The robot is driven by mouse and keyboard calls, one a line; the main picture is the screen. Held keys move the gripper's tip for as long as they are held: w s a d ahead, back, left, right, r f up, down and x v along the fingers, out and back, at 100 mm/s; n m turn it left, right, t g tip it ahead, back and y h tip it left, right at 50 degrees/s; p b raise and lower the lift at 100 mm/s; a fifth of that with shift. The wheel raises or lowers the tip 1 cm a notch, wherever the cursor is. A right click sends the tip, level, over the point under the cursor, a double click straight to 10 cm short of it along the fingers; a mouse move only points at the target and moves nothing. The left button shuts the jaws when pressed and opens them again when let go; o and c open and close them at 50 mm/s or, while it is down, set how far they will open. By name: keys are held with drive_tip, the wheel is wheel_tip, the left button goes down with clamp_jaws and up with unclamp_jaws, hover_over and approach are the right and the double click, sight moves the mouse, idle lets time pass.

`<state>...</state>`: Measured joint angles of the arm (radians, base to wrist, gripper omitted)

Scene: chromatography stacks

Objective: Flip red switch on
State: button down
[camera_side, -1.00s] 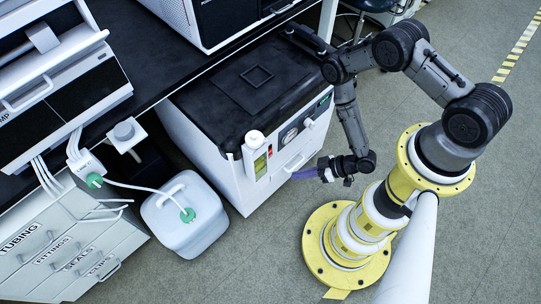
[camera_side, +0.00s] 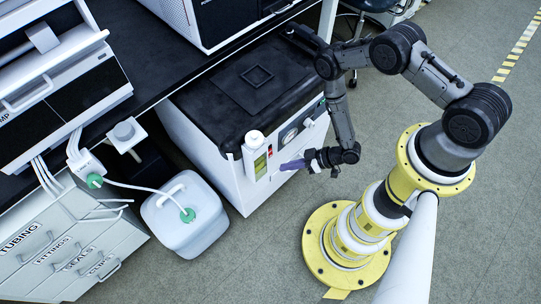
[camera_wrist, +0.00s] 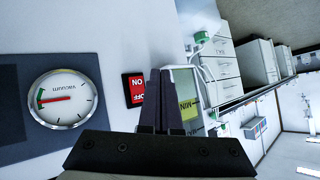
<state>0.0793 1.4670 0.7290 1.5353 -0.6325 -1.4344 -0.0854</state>
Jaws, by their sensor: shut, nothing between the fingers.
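The red switch (camera_wrist: 135,89) is a small red rocker with a black edge and ON and OFF lettering, set in the white front panel. In the wrist view it is just left of my fingertips, and its right edge is close to the left finger. My gripper (camera_wrist: 162,72) is shut and empty, its two dark fingers side by side. In the side view my gripper (camera_side: 283,166) points left at the front of the white cabinet (camera_side: 232,182), by the display. Contact with the panel or switch cannot be told.
A round vacuum gauge (camera_wrist: 62,98) is left of the switch. A green display (camera_wrist: 188,105) is right of my fingers. In the side view, a white jug (camera_side: 185,222) with a tube stands on the floor left of the cabinet. The floor in front is clear.

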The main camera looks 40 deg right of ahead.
drive_tip(key=shift+w+f, duration=0.2)
drive_tip(key=shift+w, duration=1.55)
drive_tip(key=shift+w, duration=0.2)
idle(0.6)
drive_tip(key=shift+w, duration=0.2)
drive_tip(key=shift+w+f, duration=0.1)
drive_tip(key=shift+w, duration=0.25)
idle(0.6)
drive_tip(key=shift+s, duration=0.1)
drive_tip(key=shift+s, duration=0.65)
drive_tip(key=shift+s, duration=0.1)
drive_tip(key=shift+s+r, duration=0.2)
drive_tip(key=shift+s, duration=1)
drive_tip(key=shift+s+r, duration=0.2)
drive_tip(key=shift+s, duration=1)
idle(1.0)
